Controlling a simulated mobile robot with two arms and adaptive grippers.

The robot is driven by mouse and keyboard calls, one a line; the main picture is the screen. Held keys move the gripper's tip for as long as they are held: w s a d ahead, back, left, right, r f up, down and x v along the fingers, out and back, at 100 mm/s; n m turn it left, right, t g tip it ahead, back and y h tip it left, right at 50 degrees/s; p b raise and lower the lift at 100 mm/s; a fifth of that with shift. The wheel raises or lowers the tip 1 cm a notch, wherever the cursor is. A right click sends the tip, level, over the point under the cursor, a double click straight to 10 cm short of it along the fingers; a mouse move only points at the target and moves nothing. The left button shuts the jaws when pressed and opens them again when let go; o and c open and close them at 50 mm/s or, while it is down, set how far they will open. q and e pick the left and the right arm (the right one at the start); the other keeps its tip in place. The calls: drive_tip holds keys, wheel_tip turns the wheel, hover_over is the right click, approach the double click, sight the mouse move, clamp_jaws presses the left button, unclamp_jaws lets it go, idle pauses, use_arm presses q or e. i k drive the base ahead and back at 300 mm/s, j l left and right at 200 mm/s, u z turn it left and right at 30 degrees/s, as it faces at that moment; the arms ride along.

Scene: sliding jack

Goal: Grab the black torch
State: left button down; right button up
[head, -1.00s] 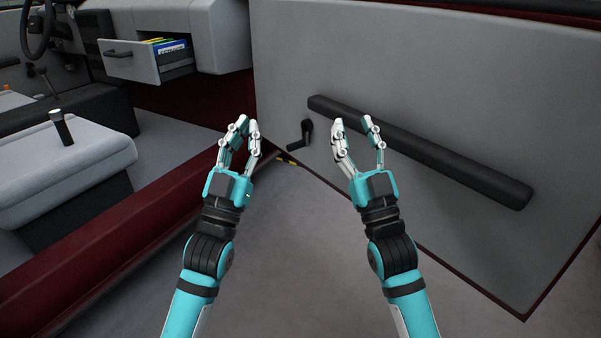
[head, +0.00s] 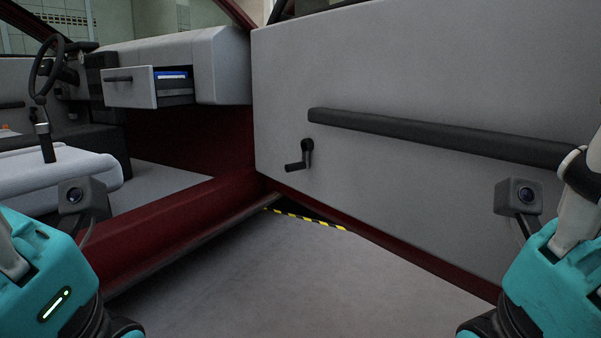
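A black cylinder with a pale top (head: 46,145) stands upright on the light grey seat (head: 75,168) at the left; it looks like the torch, though it is small here. My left gripper (head: 40,270) is at the lower left edge, in front of the seat and apart from the cylinder. My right gripper (head: 565,260) is at the lower right edge, in front of the door. The fingertips of both are cut off by the frame, so I cannot see whether they are open or shut.
An open drawer (head: 130,87) with a blue item (head: 170,74) juts from the dashboard. The open grey door (head: 420,70) has a black handrail (head: 430,135) and a crank (head: 304,157). The red sill (head: 150,230) runs below the seat. The grey floor is clear.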

sight(43, 130)
drive_tip(key=u, duration=1.3)
